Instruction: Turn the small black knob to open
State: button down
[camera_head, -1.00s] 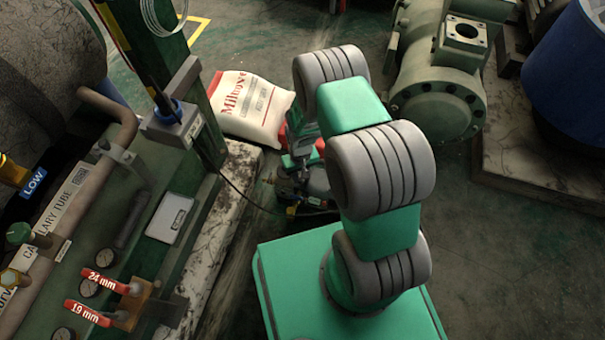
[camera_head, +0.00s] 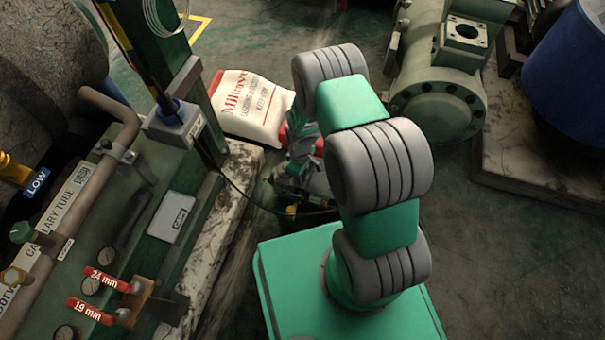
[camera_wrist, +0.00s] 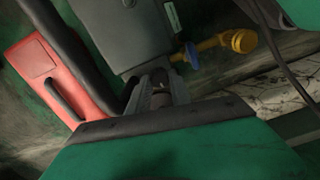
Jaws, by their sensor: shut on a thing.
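In the wrist view my gripper (camera_wrist: 158,90) has its two grey fingers close together against the lower edge of a grey box (camera_wrist: 128,38). They are shut on a small dark piece that looks like the black knob; it is mostly hidden between the fingers, so its turn angle cannot be told. In the head view my arm covers much of the spot, and the fingers and knob cannot be made out there.
A blue knob and yellow fitting (camera_wrist: 228,42) sit just right of my fingers. A red part (camera_wrist: 50,75) and thick dark hose (camera_wrist: 75,50) lie left. In the head view a white sack (camera_head: 252,105) lies behind the work spot, and the green machine frame (camera_head: 150,215) stands left.

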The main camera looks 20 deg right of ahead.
jog(key=shift+s+d+f, duration=0.1)
jog(key=shift+s+f, duration=0.1)
jog(key=shift+s, duration=0.3)
jog(key=c, duration=1.4)
grip_release()
jog(key=shift+c, duration=0.2)
jog(key=shift+o, duration=1.4)
jog(key=shift+w+r, duration=0.1)
jog(key=shift+w, duration=0.2)
jog(key=shift+r, duration=0.15)
notch_tip(320, 180, up, 8)
jog(key=p, duration=0.6)
jog(key=shift+c, duration=0.4)
